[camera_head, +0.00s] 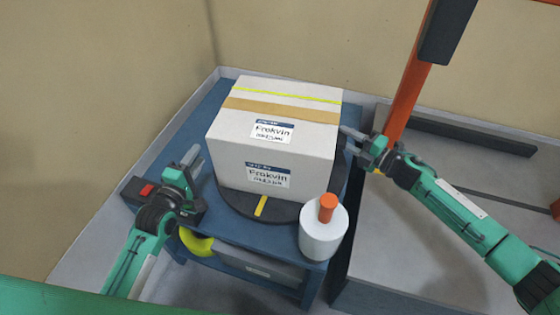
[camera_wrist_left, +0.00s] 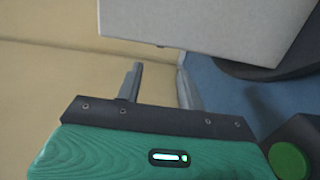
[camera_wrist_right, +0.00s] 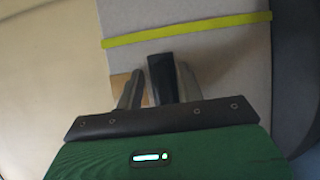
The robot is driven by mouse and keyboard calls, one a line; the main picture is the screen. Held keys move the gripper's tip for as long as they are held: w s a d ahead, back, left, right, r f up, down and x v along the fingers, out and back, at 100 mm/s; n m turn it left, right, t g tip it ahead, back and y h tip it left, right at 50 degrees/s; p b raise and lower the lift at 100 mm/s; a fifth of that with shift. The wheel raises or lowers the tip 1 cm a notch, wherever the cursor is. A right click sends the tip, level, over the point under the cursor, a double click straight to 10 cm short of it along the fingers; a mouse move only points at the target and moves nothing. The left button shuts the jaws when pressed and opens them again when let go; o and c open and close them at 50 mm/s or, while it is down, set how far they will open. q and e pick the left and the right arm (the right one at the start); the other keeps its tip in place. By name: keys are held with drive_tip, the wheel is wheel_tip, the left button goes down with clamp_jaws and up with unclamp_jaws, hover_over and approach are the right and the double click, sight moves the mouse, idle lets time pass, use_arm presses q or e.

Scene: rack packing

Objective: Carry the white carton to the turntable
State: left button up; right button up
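The white carton (camera_head: 230,150), with a tan tape band, a yellow-green strap and "Frakvin" labels, stands upright on the dark round turntable (camera_head: 285,212). In the left wrist view the carton (camera_wrist_left: 220,25) is above the turntable's edge (camera_wrist_left: 270,70). My left gripper (camera_head: 192,158) is open and empty, beside the carton's left side and apart from it. My right gripper (camera_head: 357,143) is beside its right side. In the right wrist view its fingers are apart, with a dark piece (camera_wrist_right: 161,78) between them in front of the carton (camera_wrist_right: 220,75); whether they touch it is unclear.
The turntable sits on a blue table (camera_head: 196,213). A white cylinder with an orange top (camera_head: 323,235) stands at its front right corner. A yellow object (camera_head: 195,243) is at the front left. An orange post (camera_head: 405,100) and grey platform (camera_head: 410,240) are to the right. Walls enclose the back and left.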

drive_tip(key=v, duration=1.2)
drive_tip(key=shift+d, duration=0.15)
